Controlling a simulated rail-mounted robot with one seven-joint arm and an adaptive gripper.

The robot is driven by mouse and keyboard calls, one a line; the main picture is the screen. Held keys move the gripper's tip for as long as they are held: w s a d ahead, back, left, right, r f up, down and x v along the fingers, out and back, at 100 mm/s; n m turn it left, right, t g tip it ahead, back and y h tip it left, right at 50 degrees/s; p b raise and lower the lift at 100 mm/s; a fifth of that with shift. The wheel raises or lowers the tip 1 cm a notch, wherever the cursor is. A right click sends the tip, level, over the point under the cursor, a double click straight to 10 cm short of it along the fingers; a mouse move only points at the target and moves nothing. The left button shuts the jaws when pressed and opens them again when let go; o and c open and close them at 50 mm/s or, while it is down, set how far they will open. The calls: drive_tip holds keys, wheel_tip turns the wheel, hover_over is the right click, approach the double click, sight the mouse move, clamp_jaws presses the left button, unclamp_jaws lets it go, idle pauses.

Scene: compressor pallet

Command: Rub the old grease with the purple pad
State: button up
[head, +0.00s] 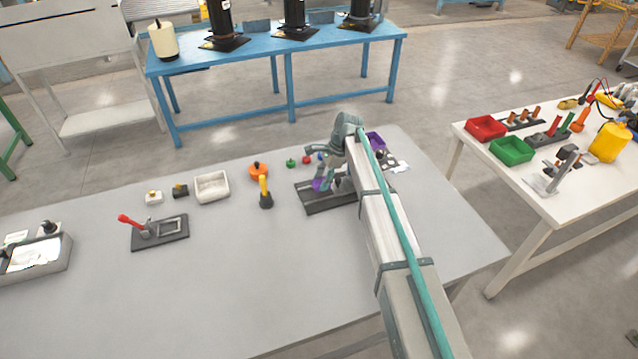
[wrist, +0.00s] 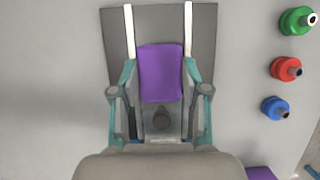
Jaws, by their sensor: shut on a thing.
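The purple pad (wrist: 160,72) sits between the teal-jointed fingers of my gripper (wrist: 158,88), which is shut on it. In the head view, purple shows at my gripper (head: 322,182), low over a dark plate (head: 327,205). The wrist view shows this grey plate (wrist: 158,22) with two pale strips under and beyond the pad. I cannot tell whether the pad touches the plate. A dark round knob (wrist: 162,118) shows just below the pad. I cannot make out the old grease; the pad and my arm cover part of the plate.
Green (wrist: 297,21), red (wrist: 285,69) and blue (wrist: 275,107) fittings stand right of the plate. A purple bin (head: 375,141) is behind my arm. An orange round part (head: 258,170), yellow-handled tool (head: 265,192) and white tray (head: 212,187) stand left. The front of the grey table (head: 240,290) is clear.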

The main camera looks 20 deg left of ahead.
drive_tip(key=shift+r+p, duration=1.4)
drive_tip(key=shift+r, duration=1.4)
